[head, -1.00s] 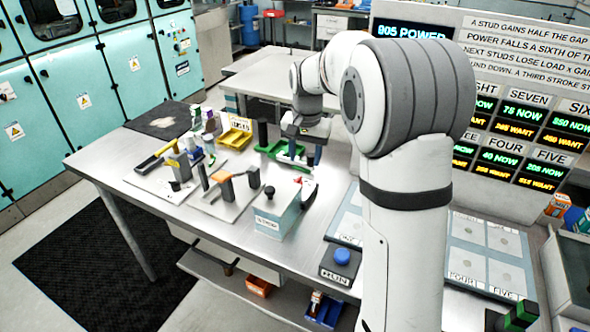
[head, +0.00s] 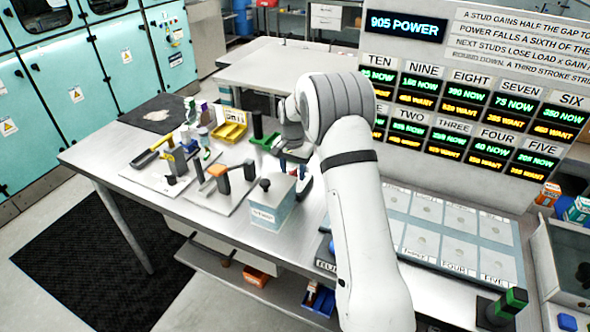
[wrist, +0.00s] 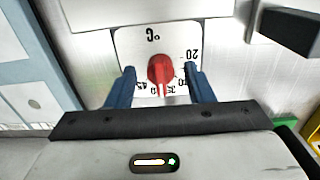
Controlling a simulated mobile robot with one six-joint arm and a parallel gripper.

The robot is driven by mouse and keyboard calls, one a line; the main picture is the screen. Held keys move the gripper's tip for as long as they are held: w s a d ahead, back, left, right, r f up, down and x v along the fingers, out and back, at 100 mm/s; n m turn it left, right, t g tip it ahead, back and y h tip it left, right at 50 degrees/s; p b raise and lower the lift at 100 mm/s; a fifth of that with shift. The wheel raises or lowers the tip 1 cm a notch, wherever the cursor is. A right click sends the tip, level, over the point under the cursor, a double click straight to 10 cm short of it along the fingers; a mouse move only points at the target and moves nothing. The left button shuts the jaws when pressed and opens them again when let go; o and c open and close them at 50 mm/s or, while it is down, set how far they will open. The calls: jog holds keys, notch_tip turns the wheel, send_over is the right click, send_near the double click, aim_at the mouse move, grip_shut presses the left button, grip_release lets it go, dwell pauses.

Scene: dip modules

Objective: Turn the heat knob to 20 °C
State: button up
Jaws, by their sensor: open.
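The heat knob (wrist: 160,68) is red and sits on a white dial plate (wrist: 130,45) in the wrist view. The plate is marked °C and shows upside down. The knob's pale pointer points down in the picture, toward the small numbers at the lower edge, which I cannot read for sure. My gripper (wrist: 161,88) is open, with one blue finger on each side of the knob. In the head view my gripper (head: 294,156) is over the bench, and the knob cannot be made out.
A light box with a black knob (head: 272,208) stands left of my arm on the bench. Fixtures with an orange part (head: 217,170) and yellow bins (head: 232,131) are farther left. A numbered panel (head: 400,235) lies right of my arm, below a display board (head: 475,95).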

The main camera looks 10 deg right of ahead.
jog(key=shift+f, duration=0.4)
jog(key=shift+c, duration=0.6)
